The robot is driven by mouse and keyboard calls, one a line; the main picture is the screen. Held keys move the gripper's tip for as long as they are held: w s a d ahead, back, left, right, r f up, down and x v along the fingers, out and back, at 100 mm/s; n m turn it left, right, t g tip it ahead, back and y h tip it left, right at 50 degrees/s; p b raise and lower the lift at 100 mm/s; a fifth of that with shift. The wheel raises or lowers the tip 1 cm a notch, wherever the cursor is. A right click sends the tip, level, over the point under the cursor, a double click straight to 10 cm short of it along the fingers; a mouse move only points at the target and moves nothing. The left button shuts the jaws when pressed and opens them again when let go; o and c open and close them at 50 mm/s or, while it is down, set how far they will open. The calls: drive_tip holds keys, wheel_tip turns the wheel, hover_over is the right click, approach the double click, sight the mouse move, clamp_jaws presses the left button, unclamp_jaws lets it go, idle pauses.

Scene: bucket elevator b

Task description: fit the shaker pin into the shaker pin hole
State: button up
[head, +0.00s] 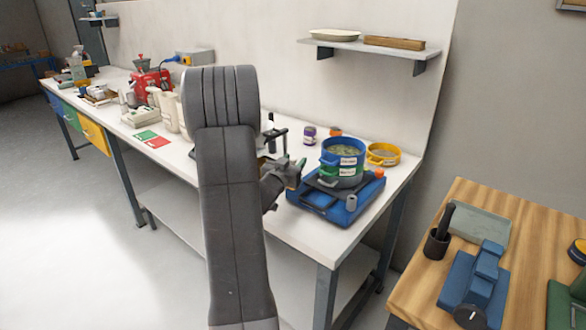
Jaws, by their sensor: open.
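The blue sieve shaker (309,208) stands at the right end of the white bench. It bears a stack of blue and green sieves (343,165) filled with grainy material. I cannot tell which small part is the shaker pin, and no pin hole can be made out. My gripper (297,172) is open just left of the sieve stack, above the shaker's left side. My arm hides part of the bench, and the fingers are too small to see clearly.
A yellow sieve (383,154) stands behind the shaker, near a purple jar (309,135) and an orange item (335,132). A wall shelf (370,46) hangs above. A wooden table (408,288) stands at the right. Jugs and a red machine (151,82) crowd the bench's left.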

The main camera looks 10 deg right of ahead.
drive_tip(key=shift+c, duration=0.2)
clamp_jaws()
drive_tip(key=shift+r, duration=0.1)
